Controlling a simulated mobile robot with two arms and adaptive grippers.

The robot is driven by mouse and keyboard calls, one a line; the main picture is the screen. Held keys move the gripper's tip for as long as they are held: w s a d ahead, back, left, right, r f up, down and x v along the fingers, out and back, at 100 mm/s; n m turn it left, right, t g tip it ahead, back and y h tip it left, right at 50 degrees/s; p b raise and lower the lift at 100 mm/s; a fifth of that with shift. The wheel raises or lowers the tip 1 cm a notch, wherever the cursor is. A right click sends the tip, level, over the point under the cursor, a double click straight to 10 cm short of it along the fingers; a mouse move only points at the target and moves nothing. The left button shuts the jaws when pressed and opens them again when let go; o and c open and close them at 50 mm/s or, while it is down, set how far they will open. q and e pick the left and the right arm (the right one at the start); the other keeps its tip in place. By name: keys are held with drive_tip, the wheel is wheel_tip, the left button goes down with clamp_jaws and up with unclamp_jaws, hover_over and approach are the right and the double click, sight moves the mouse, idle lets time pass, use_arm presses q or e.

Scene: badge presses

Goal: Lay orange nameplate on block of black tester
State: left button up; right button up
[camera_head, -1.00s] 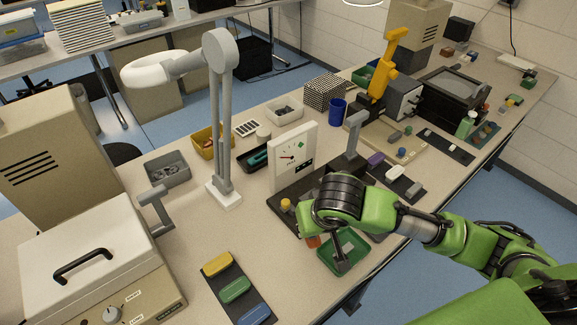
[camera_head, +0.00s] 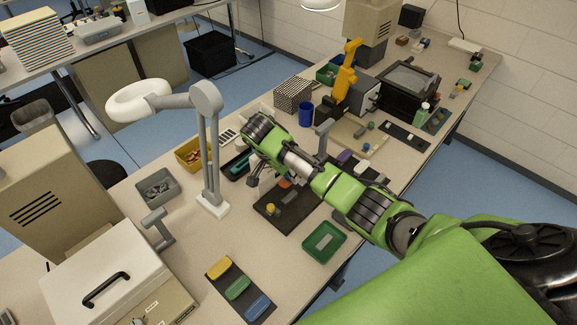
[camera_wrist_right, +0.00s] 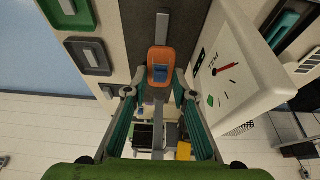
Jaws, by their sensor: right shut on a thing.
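The orange nameplate (camera_wrist_right: 158,54) is between the fingertips of my right gripper (camera_wrist_right: 157,88) in the right wrist view, with a blue patch in its lower middle. In the head view a small part of the nameplate (camera_head: 285,183) shows below my right gripper (camera_head: 264,180), over the black tester (camera_head: 291,214). The tester's white dial face (camera_wrist_right: 237,75) stands beside the gripper in the wrist view. My left gripper is not in view.
A green tray (camera_head: 310,252) lies in front of the tester. A dark strip (camera_head: 251,304) with yellow, green and blue plates lies at the front left. A lamp (camera_head: 212,207) stands left of the tester. A yellow knob (camera_head: 271,208) sits on the tester's base.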

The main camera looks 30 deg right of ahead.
drive_tip(key=shift+d+f+b, duration=0.15)
drive_tip(key=shift+f+b, duration=0.55)
drive_tip(key=b, duration=0.7)
hover_over(291, 194)
drive_tip(key=a, duration=0.1)
drive_tip(key=f, duration=0.5)
drive_tip(key=shift+s+f, duration=0.3)
drive_tip(key=shift+f, duration=0.7)
drive_tip(key=shift+a+p, duration=0.15)
drive_tip(key=shift+p, duration=0.45)
drive_tip(key=shift+f, duration=0.35)
drive_tip(key=o, duration=1.2)
drive_tip(key=v, duration=1.2)
